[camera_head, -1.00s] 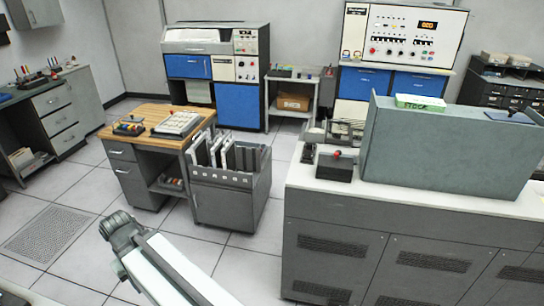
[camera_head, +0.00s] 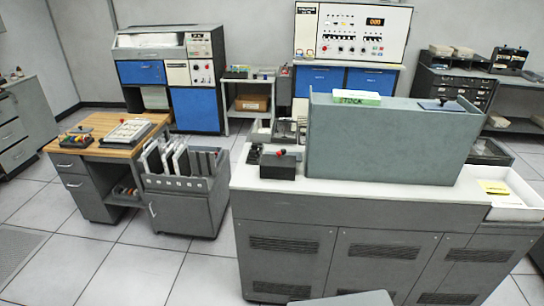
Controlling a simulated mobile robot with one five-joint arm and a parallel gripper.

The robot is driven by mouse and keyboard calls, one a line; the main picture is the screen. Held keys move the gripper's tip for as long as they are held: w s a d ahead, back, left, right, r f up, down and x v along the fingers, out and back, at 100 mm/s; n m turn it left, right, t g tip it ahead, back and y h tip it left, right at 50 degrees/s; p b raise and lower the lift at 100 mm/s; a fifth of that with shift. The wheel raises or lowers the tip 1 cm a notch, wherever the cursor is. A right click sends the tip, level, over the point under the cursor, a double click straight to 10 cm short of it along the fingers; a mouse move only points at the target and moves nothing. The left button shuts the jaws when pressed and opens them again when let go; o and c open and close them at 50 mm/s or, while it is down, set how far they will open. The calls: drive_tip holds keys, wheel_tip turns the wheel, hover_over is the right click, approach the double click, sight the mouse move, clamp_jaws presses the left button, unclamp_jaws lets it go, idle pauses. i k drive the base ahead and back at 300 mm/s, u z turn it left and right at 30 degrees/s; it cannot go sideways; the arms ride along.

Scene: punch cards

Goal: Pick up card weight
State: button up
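I cannot say for certain which thing is the card weight. One candidate is a flat dark plate with a small knob (camera_head: 441,106), lying on top of the tall grey-green cabinet section at its right end. Another is a dark block with a red knob (camera_head: 281,164), on the white counter left of that section. Both stand free, with nothing holding them. My gripper is not in view. Only a pale piece of what looks like my arm shows at the bottom edge.
The long grey machine (camera_head: 340,239) fills the centre and right. A green-and-white box (camera_head: 356,97) sits on its raised section (camera_head: 390,142). A white tray (camera_head: 518,196) is at its right end. A card cart (camera_head: 186,208) and a wooden-topped desk (camera_head: 90,132) stand left. Open floor lies front left.

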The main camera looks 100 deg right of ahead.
sight(298, 155)
drive_tip(key=z, duration=0.05)
drive_tip(key=k, duration=1.4)
drive_tip(key=z, duration=1.6)
drive_tip(key=i, duration=1.7)
drive_tip(key=u, duration=0.05)
